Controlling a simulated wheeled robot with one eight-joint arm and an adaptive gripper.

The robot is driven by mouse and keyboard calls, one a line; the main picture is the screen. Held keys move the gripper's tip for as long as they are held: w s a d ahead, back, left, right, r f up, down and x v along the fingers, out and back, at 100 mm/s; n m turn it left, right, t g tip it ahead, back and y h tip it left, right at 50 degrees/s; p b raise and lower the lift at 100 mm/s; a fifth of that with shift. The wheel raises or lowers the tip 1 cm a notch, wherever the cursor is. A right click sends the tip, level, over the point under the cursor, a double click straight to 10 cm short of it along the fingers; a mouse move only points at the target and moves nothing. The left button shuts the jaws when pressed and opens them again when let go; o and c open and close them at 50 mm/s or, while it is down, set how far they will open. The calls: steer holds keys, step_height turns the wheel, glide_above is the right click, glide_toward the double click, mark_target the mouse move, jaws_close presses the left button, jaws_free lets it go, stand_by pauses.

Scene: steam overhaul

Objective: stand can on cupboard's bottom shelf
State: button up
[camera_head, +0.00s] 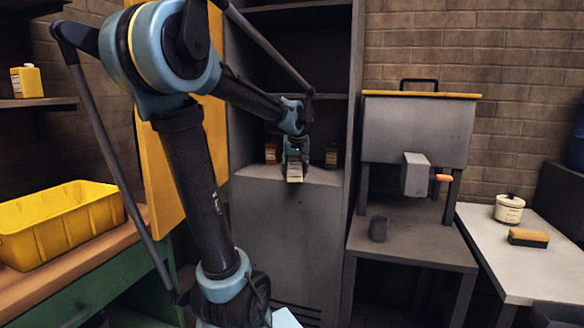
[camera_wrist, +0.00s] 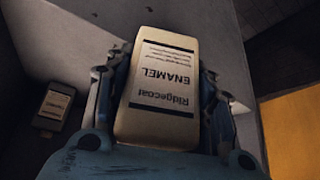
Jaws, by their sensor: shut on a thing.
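My gripper (camera_head: 294,158) is shut on a pale can (camera_head: 294,173). In the wrist view the can (camera_wrist: 165,90) fills the middle, its label reading "Ridgecoat ENAMEL" upside down in the picture, with gripper fingers (camera_wrist: 164,100) on both sides. The grey cupboard (camera_head: 285,235) stands open, and the held can is at the front of its bottom shelf (camera_head: 318,177). I cannot tell whether the can's base touches the shelf. Two darker cans stand further back on that shelf, one to the left (camera_head: 271,153) and one to the right (camera_head: 331,157) of my gripper.
The cupboard's yellow door (camera_head: 160,150) stands open on the left. A higher shelf (camera_head: 335,96) is above my gripper. A yellow bin (camera_head: 60,220) sits on the left bench. At right are a grey tank (camera_head: 418,130), a white pot (camera_head: 509,209) and a brush (camera_head: 528,238).

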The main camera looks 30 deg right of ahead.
steer(key=w+d, duration=0.2)
steer(key=w, duration=0.2)
steer(key=w+d, duration=0.2)
steer(key=w, duration=0.1)
steer(key=w+d, duration=0.2)
steer(key=w, duration=0.2)
steer(key=shift+w+d, duration=0.3)
steer(key=shift+w, duration=0.05)
steer(key=shift+w+d+f, duration=0.3)
steer(key=shift+w+f, duration=0.05)
steer(key=shift+w, duration=0.3)
steer(key=shift+w+d+f, duration=0.3)
steer(key=shift+w+f, duration=0.05)
steer(key=shift+w, duration=0.25)
steer(key=shift+f, duration=0.1)
steer(key=o, duration=1.4)
steer(key=shift+f, duration=0.1)
